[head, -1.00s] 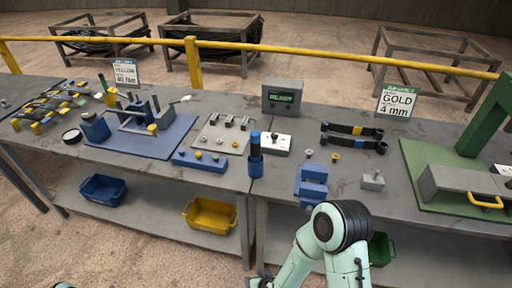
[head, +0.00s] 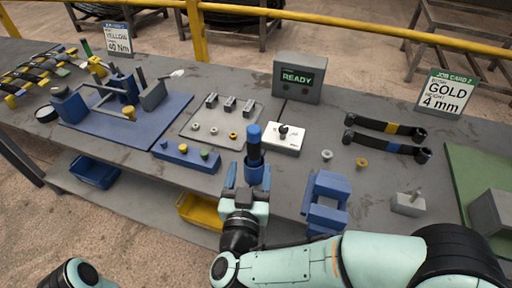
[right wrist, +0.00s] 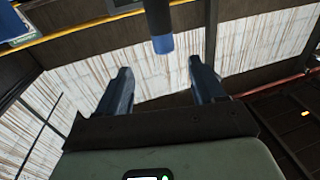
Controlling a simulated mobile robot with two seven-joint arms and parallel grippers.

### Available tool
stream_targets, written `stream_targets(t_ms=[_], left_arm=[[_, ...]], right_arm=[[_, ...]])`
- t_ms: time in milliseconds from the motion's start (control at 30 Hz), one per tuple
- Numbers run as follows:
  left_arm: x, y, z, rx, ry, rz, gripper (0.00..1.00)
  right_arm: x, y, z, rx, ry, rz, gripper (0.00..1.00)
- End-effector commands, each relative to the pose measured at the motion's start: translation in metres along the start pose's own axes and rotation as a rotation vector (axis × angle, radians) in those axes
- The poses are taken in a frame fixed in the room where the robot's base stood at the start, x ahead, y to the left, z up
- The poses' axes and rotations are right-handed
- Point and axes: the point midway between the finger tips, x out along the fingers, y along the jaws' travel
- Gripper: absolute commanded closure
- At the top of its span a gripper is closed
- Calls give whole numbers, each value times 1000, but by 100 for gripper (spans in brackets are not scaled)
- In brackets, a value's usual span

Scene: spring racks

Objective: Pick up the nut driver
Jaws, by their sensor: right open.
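The nut driver (head: 254,143), with a blue end and a dark shaft, stands upright in a blue holder (head: 256,172) at the table's front edge. My right gripper (head: 247,178) is open, just in front of the holder and below the driver's top in the head view. In the right wrist view, the dark and blue driver (right wrist: 160,26) shows beyond the two open fingers (right wrist: 158,82), roughly centred between them, with nothing held. Only a small part of my left arm shows at the bottom left of the head view; its gripper is not in view.
A grey box reading READY (head: 299,81) and a white switch box (head: 284,138) stand behind the driver. A blue block fixture (head: 326,200) is to the right and a blue strip with buttons (head: 187,158) to the left. A yellow bin (head: 199,211) is below.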

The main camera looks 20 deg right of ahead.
Motion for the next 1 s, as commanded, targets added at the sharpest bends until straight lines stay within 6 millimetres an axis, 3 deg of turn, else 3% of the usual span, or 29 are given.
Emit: stream_targets(t_ms=[300, 567, 833, 1000], left_arm=[[-1, 0, 1, -1, -2, 0, 57], [-1, 0, 1, -1, -2, 0, 57], [-1, 0, 1, -1, -2, 0, 57], [-2, 0, 1, -1, -3, -1, 57]], right_arm=[[59, 0, 1, -1, -1, 2, 32], [80, -1, 2, -1, -1, 0, 32], [118, -4, 5, 0, 0, 1, 32], [128, -4, 5, -1, -1, -1, 32]])
